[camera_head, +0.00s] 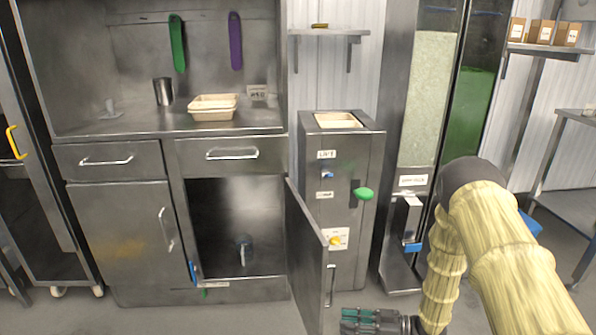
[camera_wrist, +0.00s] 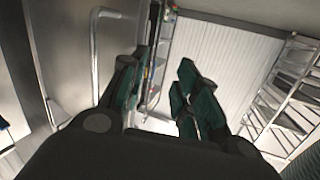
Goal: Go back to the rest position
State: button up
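My gripper (camera_head: 358,320) is at the bottom edge of the head view, low in front of the steel cabinet, with its dark and green fingers pointing left. My arm in its yellowish sleeve comes down from the right. In the wrist view my gripper (camera_wrist: 160,75) shows its two green-padded fingers apart, with nothing between them. It touches nothing that I can see.
The steel cabinet (camera_head: 125,240) has an open lower compartment, its door (camera_head: 308,262) swung out near my gripper. Trays (camera_head: 213,113) and a metal cup (camera_head: 163,91) stand on the counter. A machine with a green knob (camera_head: 363,194) and tall grain dispensers (camera_head: 428,95) stand right.

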jog(key=s+d+f+m+t+h, duration=0.2)
jog(key=s+f+m+t+h, duration=0.1)
jog(key=s+f+m+h, duration=0.85)
jog(key=s+d+f+m+g+h, duration=0.1)
jog(key=s+d+g+h, duration=0.15)
jog(key=s, duration=1.05)
jog(key=s+d+f+m+g+h, duration=0.2)
jog(key=s+d+g, duration=0.15)
jog(key=s, duration=0.85)
notch_tip(320, 180, up, 25)
jog(key=s+g+p, duration=0.1)
jog(key=p, duration=2.3)
jog(key=shift+s, duration=0.2)
